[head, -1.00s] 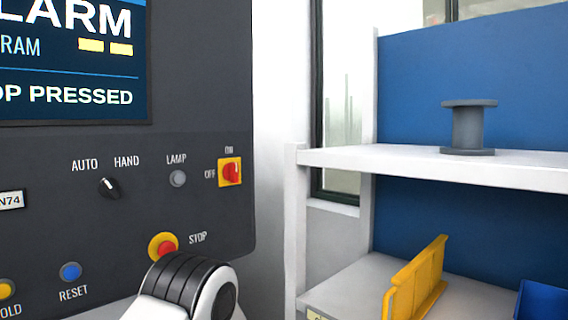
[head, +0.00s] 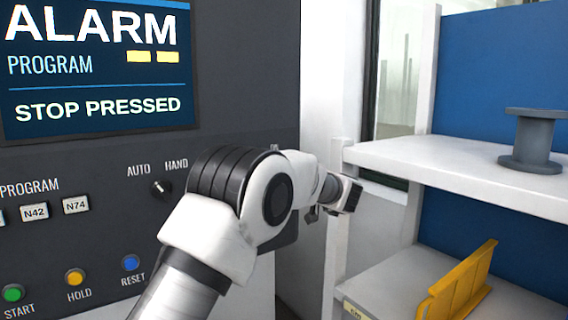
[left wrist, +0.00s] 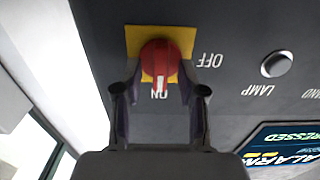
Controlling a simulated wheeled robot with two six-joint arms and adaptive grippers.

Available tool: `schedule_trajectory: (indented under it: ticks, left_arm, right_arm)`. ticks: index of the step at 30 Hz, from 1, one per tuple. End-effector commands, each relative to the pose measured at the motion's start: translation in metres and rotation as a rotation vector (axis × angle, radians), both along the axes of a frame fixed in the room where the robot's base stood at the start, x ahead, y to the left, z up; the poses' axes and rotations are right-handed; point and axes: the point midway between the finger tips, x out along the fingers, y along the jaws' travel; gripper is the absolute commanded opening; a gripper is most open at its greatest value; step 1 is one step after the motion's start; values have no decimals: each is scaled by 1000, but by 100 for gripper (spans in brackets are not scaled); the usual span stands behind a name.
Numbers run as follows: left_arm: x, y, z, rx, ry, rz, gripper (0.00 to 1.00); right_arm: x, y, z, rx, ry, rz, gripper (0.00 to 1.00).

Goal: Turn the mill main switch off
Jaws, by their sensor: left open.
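The main switch is a red rotary knob (left wrist: 160,62) on a yellow plate (left wrist: 183,40), seen upside down in the left wrist view. Its white mark lies toward the ON label, and the OFF label (left wrist: 210,60) is to the side. My left gripper (left wrist: 160,78) is open, with one finger on each side of the knob's lower part. I cannot tell whether the fingers touch it. In the head view my left arm hides the switch, and the left gripper (head: 335,194) shows only partly at the panel's right edge. My right gripper is not in view.
The dark panel has an alarm screen (head: 95,65) reading STOP PRESSED, an AUTO/HAND selector (head: 161,189) and a blue RESET button (head: 131,262). The lamp button (left wrist: 276,64) is near the switch. A white shelf (head: 450,175) with a grey spool (head: 532,140) stands at right.

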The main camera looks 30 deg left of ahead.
Motion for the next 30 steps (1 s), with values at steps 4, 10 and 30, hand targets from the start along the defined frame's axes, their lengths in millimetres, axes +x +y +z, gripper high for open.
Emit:
schedule_trajectory:
  ticks: [4,10,30]
  left_arm:
    - [2,4,0,1,-1,-1,41]
    - [2,4,-1,1,0,-1,16]
    - [1,4,-4,-39,-91,-1,0]
  right_arm:
    - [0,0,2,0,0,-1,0]
    - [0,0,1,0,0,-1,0]
    - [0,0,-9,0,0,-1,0]
